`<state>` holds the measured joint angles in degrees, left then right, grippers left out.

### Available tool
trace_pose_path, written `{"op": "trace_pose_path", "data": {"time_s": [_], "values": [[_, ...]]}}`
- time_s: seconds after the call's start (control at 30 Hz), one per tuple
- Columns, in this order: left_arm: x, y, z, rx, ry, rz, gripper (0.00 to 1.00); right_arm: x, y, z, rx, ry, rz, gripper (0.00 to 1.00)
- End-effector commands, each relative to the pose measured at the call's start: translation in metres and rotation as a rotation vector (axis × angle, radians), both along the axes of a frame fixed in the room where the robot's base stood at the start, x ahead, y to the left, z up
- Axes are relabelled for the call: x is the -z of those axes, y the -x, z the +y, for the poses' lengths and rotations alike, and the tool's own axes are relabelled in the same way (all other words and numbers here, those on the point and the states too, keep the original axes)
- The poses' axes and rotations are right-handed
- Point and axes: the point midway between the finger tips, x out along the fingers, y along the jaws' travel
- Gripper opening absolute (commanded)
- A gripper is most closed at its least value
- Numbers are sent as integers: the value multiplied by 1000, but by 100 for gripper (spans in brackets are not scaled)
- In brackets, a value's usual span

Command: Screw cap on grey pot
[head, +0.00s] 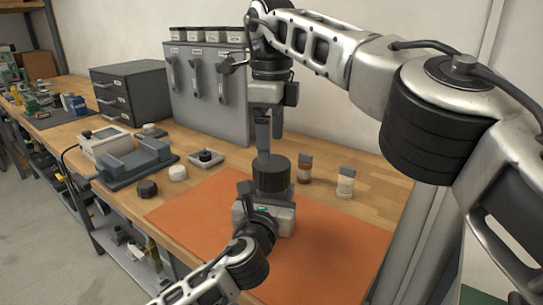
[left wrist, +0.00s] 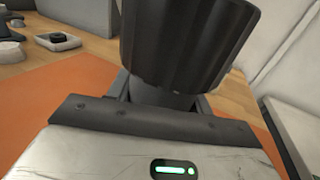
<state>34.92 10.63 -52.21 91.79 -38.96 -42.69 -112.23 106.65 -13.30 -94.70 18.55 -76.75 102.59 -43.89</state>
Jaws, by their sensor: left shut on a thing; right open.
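My left gripper (head: 265,212) is shut on the grey pot, whose side (left wrist: 168,98) shows between the fingers in the left wrist view. The pot is held upright above the orange mat (head: 325,250). A wide, dark, ribbed cap (head: 271,173) is on top of the pot; it also fills the upper middle of the left wrist view (left wrist: 188,42). I cannot tell how tightly it sits. My right gripper (head: 268,145) points down from above, open, its fingertips just over or at the cap's top. The pot is mostly hidden by my left gripper in the head view.
Two small jars (head: 304,168) (head: 346,182) stand right of the cap. A black cap (head: 147,189), a white cap (head: 178,173) and a small grey tray (head: 206,159) lie to the left, near a grey-blue device (head: 135,166). Grey cabinets stand behind. The mat's right part is clear.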

Motion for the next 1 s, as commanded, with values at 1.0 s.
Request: {"op": "trace_pose_path", "data": {"time_s": [1.0], "values": [[2, 0, 0, 0, -2, 5, 0, 68, 1, 0, 2, -1, 1, 47]]}}
